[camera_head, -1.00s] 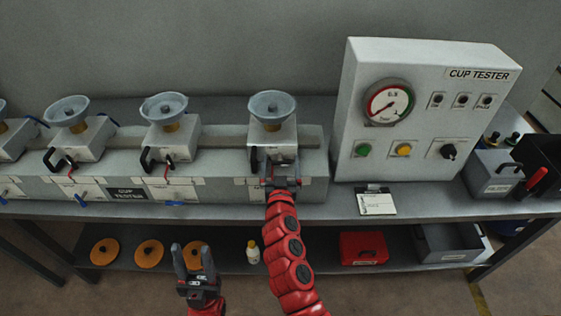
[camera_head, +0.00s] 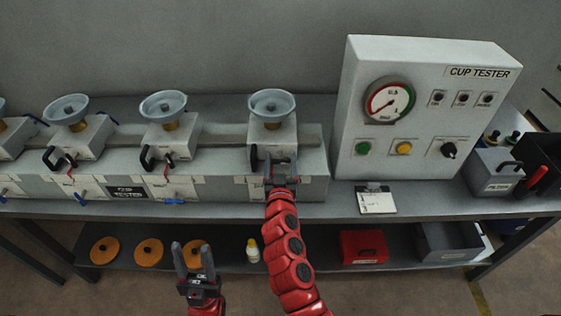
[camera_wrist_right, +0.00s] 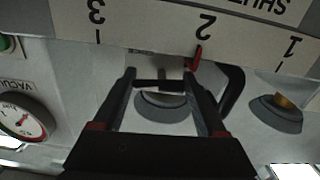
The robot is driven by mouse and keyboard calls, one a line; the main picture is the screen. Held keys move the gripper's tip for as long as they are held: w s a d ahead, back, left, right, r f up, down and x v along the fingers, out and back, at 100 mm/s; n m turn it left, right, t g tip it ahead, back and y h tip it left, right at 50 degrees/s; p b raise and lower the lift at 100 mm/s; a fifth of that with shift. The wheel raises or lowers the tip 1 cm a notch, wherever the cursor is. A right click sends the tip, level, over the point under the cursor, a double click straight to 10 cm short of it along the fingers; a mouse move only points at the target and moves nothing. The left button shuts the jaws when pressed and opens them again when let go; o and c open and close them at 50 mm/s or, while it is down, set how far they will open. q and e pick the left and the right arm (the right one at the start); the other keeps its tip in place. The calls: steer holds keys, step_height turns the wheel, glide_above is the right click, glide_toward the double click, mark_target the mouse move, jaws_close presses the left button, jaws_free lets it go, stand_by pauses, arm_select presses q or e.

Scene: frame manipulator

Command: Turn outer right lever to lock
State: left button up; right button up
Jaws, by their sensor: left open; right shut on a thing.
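The outer right station (camera_head: 311,160) is a grey block under a round cup (camera_head: 271,102), with a black handle (camera_head: 254,160) on its left. My right gripper (camera_head: 281,160) is at the front of this block. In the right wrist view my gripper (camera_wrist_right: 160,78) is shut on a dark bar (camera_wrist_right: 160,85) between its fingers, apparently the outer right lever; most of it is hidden. A red lever (camera_wrist_right: 196,60) shows beside one fingertip. My left gripper (camera_head: 192,248) is open and empty, low in front of the bench shelf.
The cup tester panel (camera_head: 430,120) stands right of the station. More stations (camera_head: 172,140) with cups and blue levers (camera_head: 172,201) stand to the left. A card (camera_head: 377,203) lies at the bench edge. A red box (camera_head: 363,248) and orange discs (camera_head: 149,253) are on the lower shelf.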

steer(key=shift+n+b, duration=0.4)
steer(key=shift+n, duration=0.7)
steer(key=n+b, duration=0.1)
steer(key=n, duration=0.2)
steer(key=shift+n, duration=0.3)
steer(key=n, duration=0.4)
steer(key=shift+a+n, duration=0.1)
steer(key=shift+n, duration=0.2)
steer(key=n, duration=0.2)
steer(key=shift+n, duration=0.3)
